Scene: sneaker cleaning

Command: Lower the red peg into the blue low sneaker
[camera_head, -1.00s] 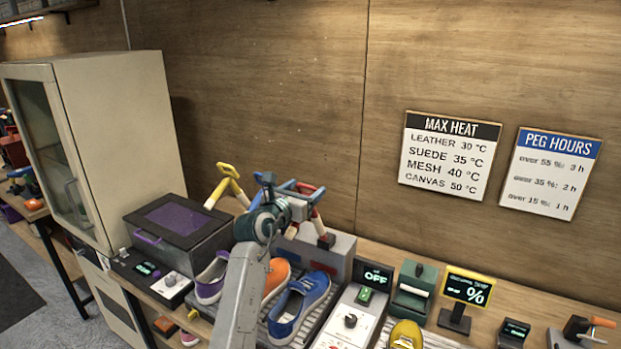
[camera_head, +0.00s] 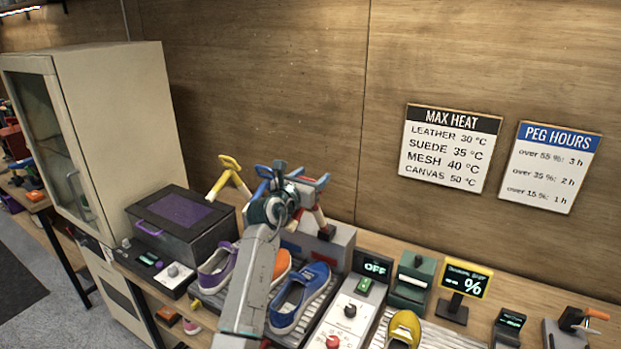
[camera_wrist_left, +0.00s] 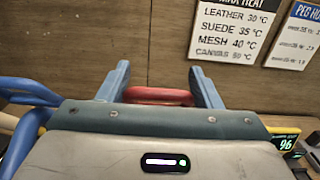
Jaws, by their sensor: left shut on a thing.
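The red peg (camera_head: 319,217), with a red and white shaft, stands at the grey rack behind the sneakers. Whether its foot is still in the rack I cannot tell. My left gripper (camera_head: 307,182) is shut on the peg's red handle, above and behind the blue sneaker. In the left wrist view the red handle (camera_wrist_left: 158,96) lies across between the two blue fingers. My right gripper is not in view.
A yellow peg (camera_head: 230,176) stands left of the gripper, and a blue handle (camera_wrist_left: 28,88) is close at left in the wrist view. Purple (camera_head: 216,268) and orange (camera_head: 282,265) sneakers flank my arm. A control box (camera_head: 346,318) and yellow sneaker (camera_head: 404,329) are to the right.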

